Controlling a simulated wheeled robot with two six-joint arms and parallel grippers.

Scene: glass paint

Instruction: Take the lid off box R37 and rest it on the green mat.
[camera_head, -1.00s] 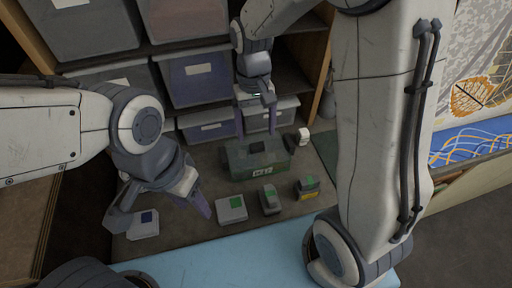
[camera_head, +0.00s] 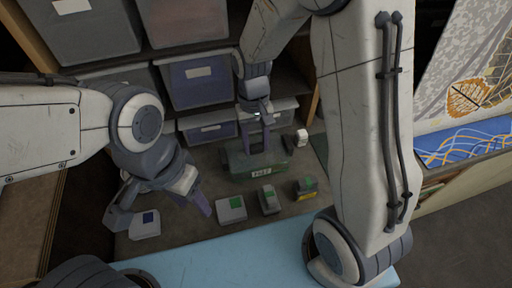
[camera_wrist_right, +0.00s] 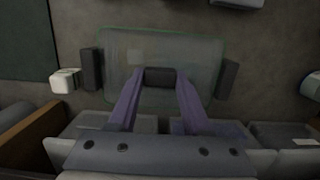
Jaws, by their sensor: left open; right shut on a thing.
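The translucent green box (camera_head: 255,170) stands on the shelf floor, with a pale label on its front too small to read surely. Its clear lid (camera_wrist_right: 125,60) has a dark knob in the middle and shows from above in the right wrist view. My right gripper (camera_head: 256,145) points down at the box and is shut on the lid's knob (camera_wrist_right: 160,77). I cannot tell whether the lid is raised. The green mat (camera_wrist_right: 25,40) shows at the upper left of the right wrist view, apart from the box. My left gripper (camera_head: 162,212) is open and empty at the front left.
A grey block with a blue patch (camera_head: 145,225) lies below my left gripper. Grey blocks with green patches (camera_head: 231,209) (camera_head: 268,200) and a yellow-black one (camera_head: 306,188) lie before the box. A white item (camera_head: 301,137) stands beside it. Storage bins (camera_head: 198,80) line the back.

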